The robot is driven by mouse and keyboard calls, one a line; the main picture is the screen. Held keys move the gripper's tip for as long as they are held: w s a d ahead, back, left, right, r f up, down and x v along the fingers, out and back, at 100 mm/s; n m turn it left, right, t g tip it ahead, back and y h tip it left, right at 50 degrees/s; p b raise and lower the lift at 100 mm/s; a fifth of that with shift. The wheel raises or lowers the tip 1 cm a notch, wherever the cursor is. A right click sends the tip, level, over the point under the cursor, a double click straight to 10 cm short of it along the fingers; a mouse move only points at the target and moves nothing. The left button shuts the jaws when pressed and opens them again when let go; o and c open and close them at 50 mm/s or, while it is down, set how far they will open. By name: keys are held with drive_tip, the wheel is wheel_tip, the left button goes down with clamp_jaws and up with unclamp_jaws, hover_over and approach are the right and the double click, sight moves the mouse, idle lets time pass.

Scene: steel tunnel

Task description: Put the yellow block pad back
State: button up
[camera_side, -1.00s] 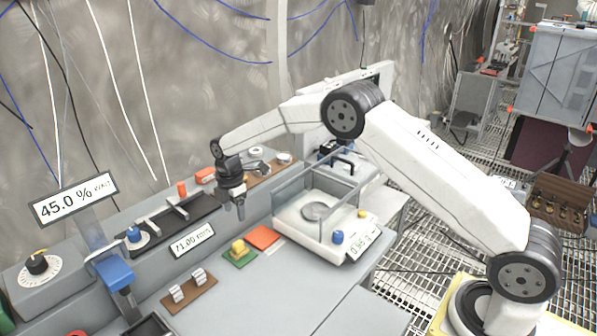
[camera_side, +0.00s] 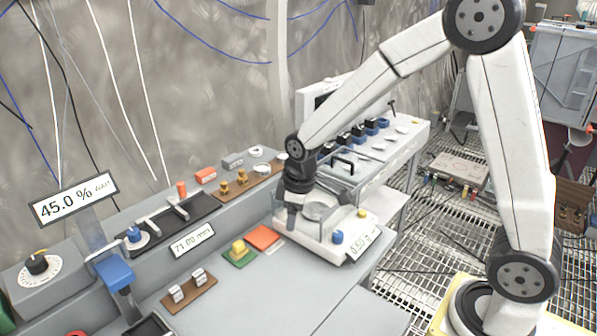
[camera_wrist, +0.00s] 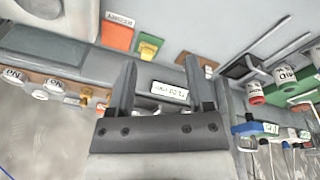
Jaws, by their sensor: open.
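The yellow block (camera_side: 239,246) sits on a green pad (camera_side: 240,260) on the grey bench, left of an orange pad (camera_side: 263,237). In the wrist view the yellow block (camera_wrist: 149,49) and green pad (camera_wrist: 151,40) lie beyond my fingertips, beside the orange pad (camera_wrist: 118,33). My gripper (camera_side: 291,221) points down at the left side of the balance, to the right of and above the pads. In the wrist view my gripper (camera_wrist: 160,65) has its fingers wide apart with nothing held between them.
The balance (camera_side: 322,243), with clear walls and a pan, stands close by my gripper. A brown rack (camera_side: 189,292) lies left of the green pad. Brass weights (camera_side: 226,188) stand on a board at the back. The bench front is clear.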

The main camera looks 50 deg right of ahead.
drive_tip(key=s+m, duration=0.6)
drive_tip(key=s, duration=0.7)
drive_tip(key=shift+d+f+t, duration=0.25)
drive_tip(key=shift+d+t, duration=0.1)
drive_tip(key=shift+t, duration=0.05)
drive_tip(key=shift+w, duration=0.1)
drive_tip(key=shift+c, duration=0.2)
